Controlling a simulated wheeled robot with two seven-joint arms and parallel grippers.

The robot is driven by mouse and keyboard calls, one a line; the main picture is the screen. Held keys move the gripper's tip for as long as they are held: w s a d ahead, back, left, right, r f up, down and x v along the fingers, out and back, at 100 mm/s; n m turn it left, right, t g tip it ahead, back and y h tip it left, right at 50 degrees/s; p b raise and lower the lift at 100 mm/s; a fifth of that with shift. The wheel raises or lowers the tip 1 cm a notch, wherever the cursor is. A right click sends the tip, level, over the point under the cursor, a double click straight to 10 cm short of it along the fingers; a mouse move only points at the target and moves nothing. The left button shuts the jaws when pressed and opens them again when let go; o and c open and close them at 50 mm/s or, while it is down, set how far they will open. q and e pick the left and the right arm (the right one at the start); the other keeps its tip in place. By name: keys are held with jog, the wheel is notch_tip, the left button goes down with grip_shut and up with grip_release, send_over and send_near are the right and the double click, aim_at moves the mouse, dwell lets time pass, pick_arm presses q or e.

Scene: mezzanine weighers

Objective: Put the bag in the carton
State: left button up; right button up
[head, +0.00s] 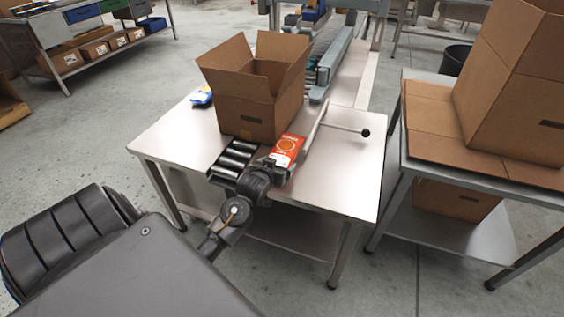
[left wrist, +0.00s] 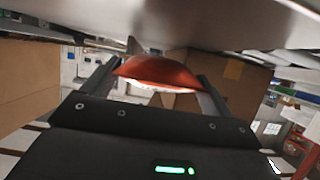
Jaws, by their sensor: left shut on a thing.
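An open brown carton (head: 262,110) stands on the metal table with its flaps up. A red-orange bag (head: 287,150) with a white lower band is just in front of the carton's right side. My left gripper (head: 280,168) is shut on the bag. In the left wrist view the bag (left wrist: 158,72) lies between the two fingers of the left gripper (left wrist: 158,85). The carton's inside is mostly hidden by its walls and flaps. My right gripper is in neither view.
A small roller strip (head: 234,160) lies left of the gripper, before the carton. A rod with a black knob (head: 366,133) reaches over the table's right part. Other cartons (head: 515,85) stand on the right table.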

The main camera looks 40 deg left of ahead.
aim_at(282, 155)
pick_arm(q)
jog(key=w, duration=0.1)
jog(key=w+a, duration=0.1)
jog(key=w, duration=0.2)
jog(key=shift+w+a, duration=0.3)
jog(key=shift+f, duration=1.75)
jog(key=shift+f, duration=0.1)
jog(key=shift+f+b, duration=0.1)
jog(key=shift+b, duration=0.2)
jog(key=o, duration=0.9)
